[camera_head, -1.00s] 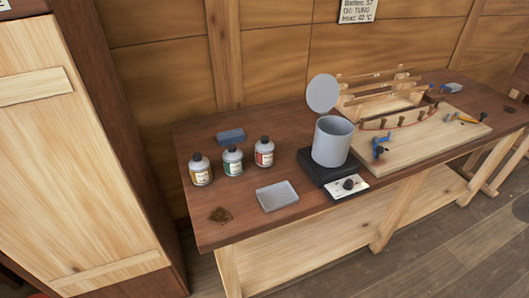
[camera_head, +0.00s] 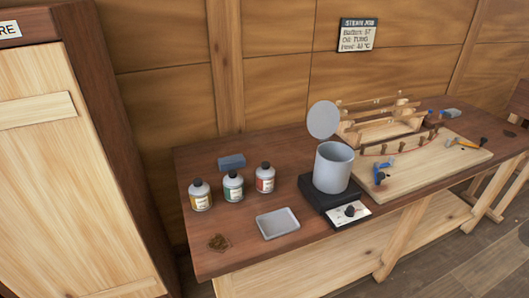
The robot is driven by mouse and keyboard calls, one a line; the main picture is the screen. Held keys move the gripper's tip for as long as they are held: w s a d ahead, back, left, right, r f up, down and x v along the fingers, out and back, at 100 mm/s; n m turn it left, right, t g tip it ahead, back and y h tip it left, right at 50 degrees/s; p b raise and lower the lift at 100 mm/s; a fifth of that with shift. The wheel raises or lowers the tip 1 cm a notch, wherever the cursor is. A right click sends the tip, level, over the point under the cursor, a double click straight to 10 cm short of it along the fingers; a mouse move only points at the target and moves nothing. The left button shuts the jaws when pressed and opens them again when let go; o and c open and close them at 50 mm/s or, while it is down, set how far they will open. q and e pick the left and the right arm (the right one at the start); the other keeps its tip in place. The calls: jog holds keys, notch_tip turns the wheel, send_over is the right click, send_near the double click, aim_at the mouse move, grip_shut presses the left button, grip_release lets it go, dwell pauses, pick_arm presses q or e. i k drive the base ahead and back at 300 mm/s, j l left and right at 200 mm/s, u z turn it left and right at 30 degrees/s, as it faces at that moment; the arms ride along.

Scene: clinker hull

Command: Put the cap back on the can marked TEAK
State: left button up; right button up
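Three small grey cans stand upright in a row on the left part of the bench: one with a yellow label (camera_head: 201,201), one with a green label (camera_head: 233,189) and one with a red label (camera_head: 265,182). Their lettering is too small to read, so I cannot tell which is marked TEAK. Each has a dark top; I cannot tell whether these are caps in place or open necks. I see no loose cap that I can make out. Neither of my grippers is in view.
The bench (camera_head: 250,250) also holds a shallow grey tray (camera_head: 278,224), a brown crumpled thing (camera_head: 218,242), a blue-grey block (camera_head: 231,162), and a grey pot (camera_head: 333,168) on a black heater (camera_head: 322,199), with a round disc (camera_head: 322,119) behind. A wooden board (camera_head: 410,165) with tools lies right.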

aim_at(264, 180)
jog(key=i+l+u, duration=0.1)
jog(key=l+u, duration=0.25)
jog(key=l, duration=0.4)
jog(key=l+u, duration=0.4)
jog(key=l, duration=0.35)
